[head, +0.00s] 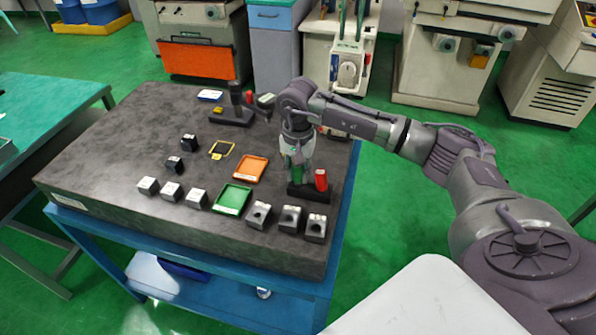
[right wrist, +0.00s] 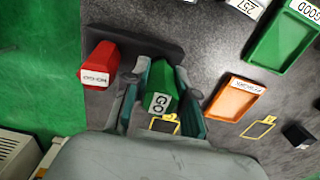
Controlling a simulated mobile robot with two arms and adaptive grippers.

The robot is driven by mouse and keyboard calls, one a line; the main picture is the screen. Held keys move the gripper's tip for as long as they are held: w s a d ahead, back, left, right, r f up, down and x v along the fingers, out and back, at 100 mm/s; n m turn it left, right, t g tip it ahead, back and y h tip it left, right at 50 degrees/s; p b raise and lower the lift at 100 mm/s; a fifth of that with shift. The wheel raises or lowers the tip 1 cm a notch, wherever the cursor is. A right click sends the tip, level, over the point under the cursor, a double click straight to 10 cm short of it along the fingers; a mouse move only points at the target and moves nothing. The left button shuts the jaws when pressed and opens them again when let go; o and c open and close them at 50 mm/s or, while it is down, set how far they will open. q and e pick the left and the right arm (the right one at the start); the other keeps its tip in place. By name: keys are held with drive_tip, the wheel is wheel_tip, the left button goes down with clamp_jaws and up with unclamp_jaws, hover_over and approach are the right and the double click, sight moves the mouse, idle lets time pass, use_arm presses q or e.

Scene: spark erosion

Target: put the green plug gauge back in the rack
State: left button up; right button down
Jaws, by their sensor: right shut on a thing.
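The green plug gauge (right wrist: 166,82), marked GO, is between the fingers of my right gripper (head: 297,174), which is shut on it. In the head view the fingers mostly hide it. The rack (head: 315,194) is a dark block near the right edge of the table, directly below and beside the fingers. The red plug gauge (head: 321,179), marked NO-GO in the right wrist view (right wrist: 98,64), stands in the rack, to the right of my gripper. The green gauge is over or at the rack; I cannot tell whether its lower end is in it. My left gripper is not in view.
Three grey blocks (head: 290,218) stand in front of the rack. An orange tray (head: 250,168) and a green tray (head: 233,199) lie to its left. A dark stand (head: 233,113) is at the back. The left part of the dark tabletop (head: 110,140) is clear.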

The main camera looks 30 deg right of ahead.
drive_tip(key=shift+f+b, duration=0.45)
drive_tip(key=shift+f, duration=0.1)
idle(0.4)
drive_tip(key=c, duration=0.8)
unclamp_jaws()
drive_tip(key=shift+c, duration=0.2)
wheel_tip(320, 180, up, 12)
drive_tip(key=shift+r, duration=0.1)
